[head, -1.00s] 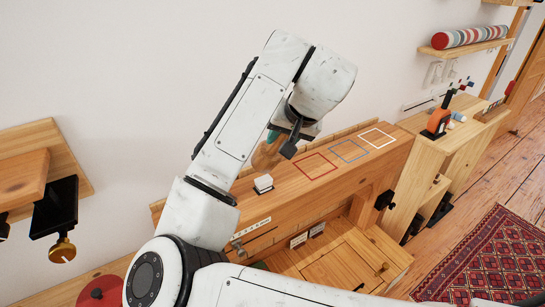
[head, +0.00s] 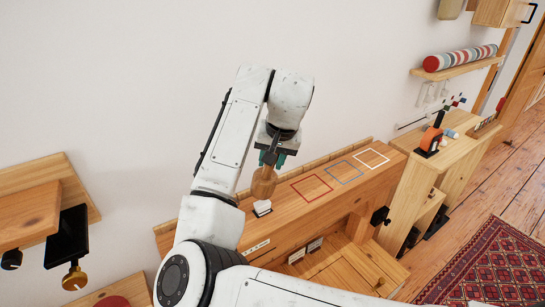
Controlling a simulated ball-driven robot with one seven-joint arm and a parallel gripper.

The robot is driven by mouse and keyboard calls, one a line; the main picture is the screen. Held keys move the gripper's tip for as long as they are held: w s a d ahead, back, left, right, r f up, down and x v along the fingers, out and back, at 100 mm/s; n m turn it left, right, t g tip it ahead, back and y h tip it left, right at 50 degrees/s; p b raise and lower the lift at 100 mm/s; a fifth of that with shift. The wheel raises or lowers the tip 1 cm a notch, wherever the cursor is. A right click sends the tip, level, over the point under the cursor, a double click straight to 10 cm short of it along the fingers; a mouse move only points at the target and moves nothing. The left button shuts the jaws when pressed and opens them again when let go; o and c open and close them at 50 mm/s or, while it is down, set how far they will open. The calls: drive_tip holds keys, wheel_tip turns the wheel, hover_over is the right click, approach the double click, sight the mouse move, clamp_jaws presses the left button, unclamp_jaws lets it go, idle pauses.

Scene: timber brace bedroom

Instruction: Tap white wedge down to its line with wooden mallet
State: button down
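The white wedge (head: 262,208) stands on the wooden beam (head: 340,192), left of the red outline. Its line cannot be made out. My gripper (head: 274,156) points down above the wedge, its dark fingers and teal pads closed around something at the top of a brown wooden piece, which looks like the wooden mallet (head: 264,182). The mallet's lower end is just above the wedge or touching it; I cannot tell which. The mallet's handle is mostly hidden by the gripper.
Red (head: 311,188), blue (head: 344,171) and white (head: 373,158) square outlines on the beam are empty. A wooden bench with an orange tool (head: 431,138) stands to the right. A shelf with a striped roll (head: 460,58) is above it. The wall is close behind the beam.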

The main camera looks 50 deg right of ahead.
sight(273, 167)
idle(0.3)
wheel_tip(273, 167, down, 4)
drive_tip(key=shift+f+b, duration=0.1)
drive_tip(key=shift+b, duration=0.95)
wheel_tip(273, 167, up, 3)
drive_tip(key=p, duration=0.2)
drive_tip(key=shift+p, duration=0.4)
drive_tip(key=shift+r+b, duration=0.35)
drive_tip(key=shift+r, duration=0.45)
drive_tip(key=shift+f, duration=0.1)
drive_tip(key=shift+f, duration=0.45)
